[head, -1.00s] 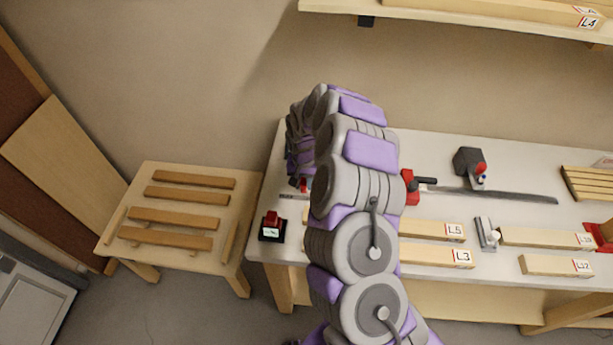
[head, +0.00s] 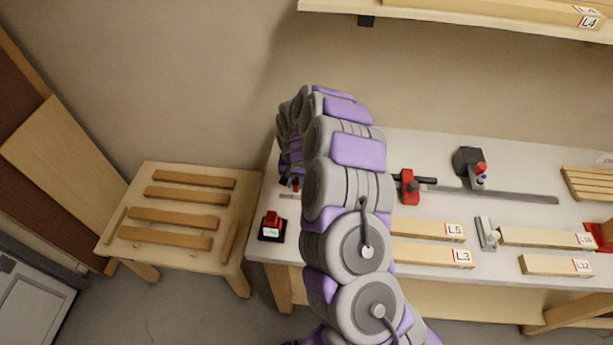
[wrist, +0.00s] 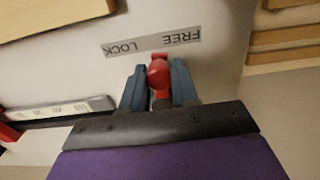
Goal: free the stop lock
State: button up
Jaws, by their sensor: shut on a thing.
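The stop lock shows in the wrist view as a red lever with a round red knob (wrist: 158,72). It stands just below a grey label (wrist: 152,42) reading FREE and LOCK, upside down in the picture. The knob lies near the gap between the words, and I cannot tell which setting it is at. My gripper (wrist: 159,88) has its two blue-grey fingers on either side of the knob, shut on it. In the head view my arm hides most of the gripper and lock; only a small red bit shows at the bench's left end.
A red clamp-like block (head: 409,187) sits on the dark rail (head: 500,193). A red-and-black device (head: 271,226) stands at the bench's front left corner. Labelled wooden bars, including L3 (head: 430,254), lie along the front. A slatted side table (head: 185,245) stands left.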

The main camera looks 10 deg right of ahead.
jog(key=shift+w+a, duration=0.4)
jog(key=shift+a, duration=0.3)
jog(key=shift+w+a, duration=0.35)
jog(key=shift+w, duration=0.05)
jog(key=o, duration=0.7)
jog(key=shift+r, duration=0.15)
jog(key=shift+r+p, duration=1.05)
jog(key=shift+r, duration=3.35)
